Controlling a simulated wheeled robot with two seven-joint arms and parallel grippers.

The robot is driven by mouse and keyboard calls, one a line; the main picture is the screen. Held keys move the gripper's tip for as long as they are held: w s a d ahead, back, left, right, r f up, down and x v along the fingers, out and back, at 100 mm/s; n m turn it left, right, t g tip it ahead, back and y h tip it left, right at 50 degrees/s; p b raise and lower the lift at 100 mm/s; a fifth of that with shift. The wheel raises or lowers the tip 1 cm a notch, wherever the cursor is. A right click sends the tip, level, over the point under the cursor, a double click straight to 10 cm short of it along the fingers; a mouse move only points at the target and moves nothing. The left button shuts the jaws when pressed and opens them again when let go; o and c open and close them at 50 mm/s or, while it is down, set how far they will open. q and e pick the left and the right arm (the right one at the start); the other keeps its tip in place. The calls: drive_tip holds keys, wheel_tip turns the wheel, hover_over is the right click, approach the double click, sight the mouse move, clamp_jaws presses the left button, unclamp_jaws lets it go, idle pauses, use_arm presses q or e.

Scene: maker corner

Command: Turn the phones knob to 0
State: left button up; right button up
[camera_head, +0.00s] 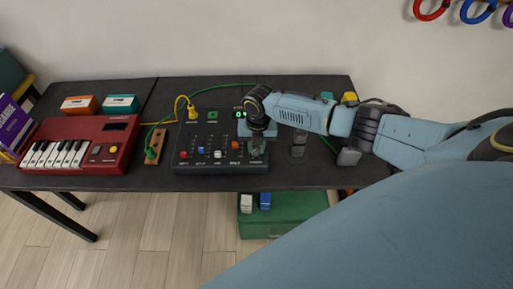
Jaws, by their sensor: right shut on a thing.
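A dark mixer panel (217,166) with several coloured slider caps lies on the middle of the black table. A small green display (240,114) at its upper right appears to read 0. My right gripper (257,146) points down over the right part of the panel, below that display. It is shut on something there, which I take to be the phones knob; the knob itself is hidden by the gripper. My left gripper is not in view.
A red keyboard (112,148) stands at the left of the table (328,178). Orange (79,104) and teal (121,103) boxes sit behind it. Green (226,87) and yellow (160,122) cables run by the panel. A wooden block (155,145) lies between keyboard and panel. A green case (285,213) is below.

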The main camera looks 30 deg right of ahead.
sight(257, 148)
drive_tip(key=n+b, duration=0.1)
drive_tip(key=n, duration=0.3)
drive_tip(key=shift+a, duration=0.1)
drive_tip(key=shift+n+b, duration=0.65)
drive_tip(key=shift+n, duration=0.75)
drive_tip(key=o, duration=1)
drive_tip(key=shift+r, duration=0.15)
drive_tip(key=r, duration=0.4)
drive_tip(key=r+p, duration=0.1)
drive_tip(key=r, duration=0.8)
drive_tip(key=shift+d+r, duration=0.1)
drive_tip(key=shift+d, duration=0.15)
